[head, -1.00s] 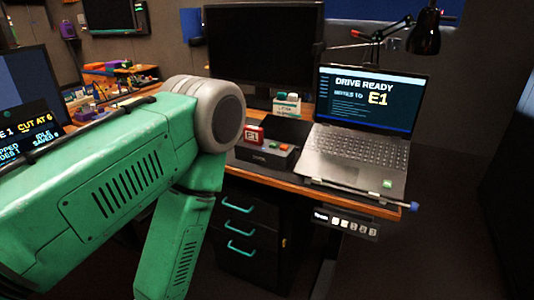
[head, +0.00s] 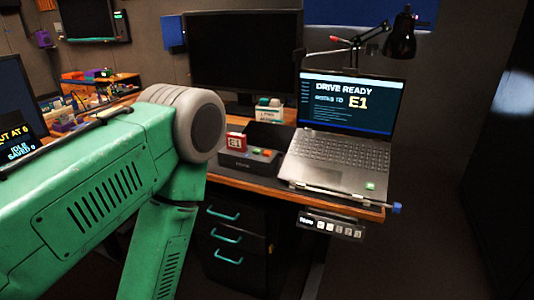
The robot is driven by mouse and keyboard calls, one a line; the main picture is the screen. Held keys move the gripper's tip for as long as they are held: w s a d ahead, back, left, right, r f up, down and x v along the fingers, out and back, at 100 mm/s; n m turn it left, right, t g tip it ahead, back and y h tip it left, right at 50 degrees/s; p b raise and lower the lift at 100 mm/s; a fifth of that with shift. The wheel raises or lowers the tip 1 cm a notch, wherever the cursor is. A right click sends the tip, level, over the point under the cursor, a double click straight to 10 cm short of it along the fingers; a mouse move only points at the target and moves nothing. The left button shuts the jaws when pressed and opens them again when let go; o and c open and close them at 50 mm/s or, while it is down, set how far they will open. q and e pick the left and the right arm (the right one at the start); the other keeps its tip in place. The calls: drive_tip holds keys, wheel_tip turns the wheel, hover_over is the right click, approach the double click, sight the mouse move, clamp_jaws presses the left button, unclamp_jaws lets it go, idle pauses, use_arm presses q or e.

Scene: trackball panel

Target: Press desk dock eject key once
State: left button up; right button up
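The desk dock (head: 246,160) is a dark box on the desk, left of the laptop. Small green and orange-red keys show on its top (head: 262,153); I cannot tell which is the eject key. A red block labelled E1 (head: 236,142) stands upright at the dock's left side. The laptop screen (head: 352,103) reads "DRIVE READY" and "E1". A large green arm of mine fills the left of the head view, apart from the dock in the picture. Neither of my grippers is in view.
The desk's wooden front edge (head: 265,190) runs below the dock, with a drawer cabinet (head: 236,235) underneath. A dark monitor (head: 246,50) stands behind, and a black lamp (head: 401,38) stands behind the laptop. Open floor lies at the right.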

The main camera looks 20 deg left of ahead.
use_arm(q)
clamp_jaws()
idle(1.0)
